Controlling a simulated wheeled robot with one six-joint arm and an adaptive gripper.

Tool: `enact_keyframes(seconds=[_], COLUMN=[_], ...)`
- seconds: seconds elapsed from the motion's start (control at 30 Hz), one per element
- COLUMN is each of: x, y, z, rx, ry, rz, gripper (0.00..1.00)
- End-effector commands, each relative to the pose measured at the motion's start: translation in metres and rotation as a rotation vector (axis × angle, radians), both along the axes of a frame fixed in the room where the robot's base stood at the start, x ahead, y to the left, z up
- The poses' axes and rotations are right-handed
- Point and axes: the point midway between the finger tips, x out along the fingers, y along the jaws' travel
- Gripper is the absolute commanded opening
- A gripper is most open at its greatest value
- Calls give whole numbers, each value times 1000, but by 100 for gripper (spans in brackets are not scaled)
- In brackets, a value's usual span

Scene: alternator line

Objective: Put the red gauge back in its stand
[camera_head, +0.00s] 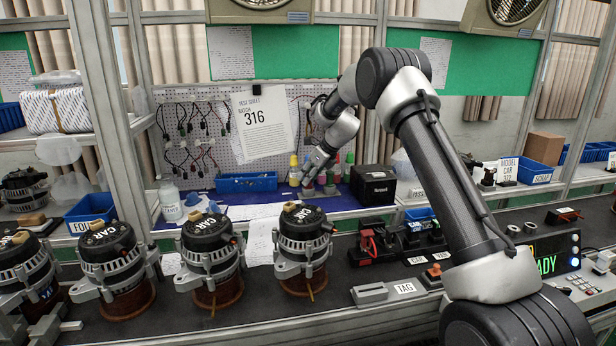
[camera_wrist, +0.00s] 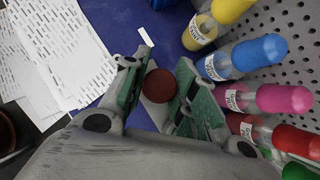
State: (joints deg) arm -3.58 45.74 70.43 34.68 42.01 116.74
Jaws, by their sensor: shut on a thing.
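My gripper (camera_wrist: 160,88) is shut on a dark red, round-ended thing (camera_wrist: 158,86), which looks like the red gauge. Its round end shows between the green finger pads in the wrist view; the rest of it is hidden. In the head view my gripper (camera_head: 315,174) is over the blue bench mat, in front of the row of bottles, and the held thing is too small to make out. I cannot tell for certain which thing is the stand. A black holder (camera_head: 380,257) with red parts in it stands on the bench at the middle right.
Bottles with yellow, blue (camera_wrist: 258,50), pink (camera_wrist: 285,98) and red caps stand close beside my gripper, before a pegboard. A black box (camera_head: 373,185) and a blue bin (camera_head: 246,182) flank the spot. Several alternators (camera_head: 210,255) line the front. White papers (camera_wrist: 62,50) lie on the mat.

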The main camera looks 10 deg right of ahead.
Motion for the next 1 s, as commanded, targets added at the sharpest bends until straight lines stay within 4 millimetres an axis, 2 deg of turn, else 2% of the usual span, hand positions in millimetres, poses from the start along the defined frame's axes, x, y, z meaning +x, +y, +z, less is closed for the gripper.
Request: enact_keyframes(seconds=[0.17,0.2,0.3,0.33,0.6,0.73,1.0], x=[0,0,0,0,0,-3,-26], y=[0,0,0,0,0,-4,-27], z=[0,0,0,0,0,8,55], rx=[0,0,0,0,0,-1,0], ry=[0,0,0,0,0,-1,-3], rz=[0,0,0,0,0,-1,-2], gripper=[11,33,51,53,53,53,53])
